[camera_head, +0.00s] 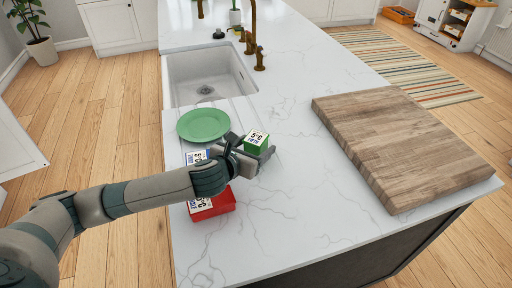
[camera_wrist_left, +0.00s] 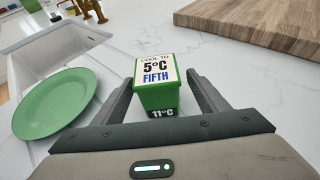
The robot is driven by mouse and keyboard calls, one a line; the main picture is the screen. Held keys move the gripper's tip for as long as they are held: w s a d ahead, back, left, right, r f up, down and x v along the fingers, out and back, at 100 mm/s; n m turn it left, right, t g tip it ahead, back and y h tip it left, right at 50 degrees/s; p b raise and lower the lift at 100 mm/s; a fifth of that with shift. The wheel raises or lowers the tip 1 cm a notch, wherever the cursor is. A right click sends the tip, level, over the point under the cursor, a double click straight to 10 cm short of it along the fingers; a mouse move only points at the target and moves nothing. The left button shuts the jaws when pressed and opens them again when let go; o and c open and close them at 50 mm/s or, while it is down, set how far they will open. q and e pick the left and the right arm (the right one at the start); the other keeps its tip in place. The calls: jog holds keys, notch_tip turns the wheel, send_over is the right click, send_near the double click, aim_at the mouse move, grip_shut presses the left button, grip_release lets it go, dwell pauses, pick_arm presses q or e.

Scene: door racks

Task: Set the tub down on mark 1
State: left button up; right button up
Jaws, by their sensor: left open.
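A small green tub (camera_head: 256,142) with a white top label reading "COOL TO 5°C FIFTH" sits by my left gripper (camera_head: 262,154) over the white counter. In the left wrist view, the tub (camera_wrist_left: 158,90) is upright between the two fingers of the left gripper (camera_wrist_left: 160,98), with "11°C" on its near side. The fingers are open, one on each side of it; contact is hard to tell. A red tub (camera_head: 222,204) with a white label stands below my left wrist, and a blue-and-white label (camera_head: 196,157) shows partly behind the wrist. I cannot make out mark 1. My right gripper is not in view.
A green plate (camera_head: 203,125) lies just left of the gripper, near the white sink (camera_head: 208,76). A thick wooden board (camera_head: 400,140) covers the right part of the counter. Bare marble (camera_head: 300,200) lies between the tub and the board.

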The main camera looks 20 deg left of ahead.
pick_arm(q)
jog(key=shift+p+x, duration=0.8)
jog(key=shift+x, duration=1.1)
jog(key=shift+w+f, duration=0.3)
jog(key=shift+w, duration=0.3)
jog(key=c, duration=1.5)
jog(key=shift+r, duration=0.1)
jog(key=shift+r, duration=0.1)
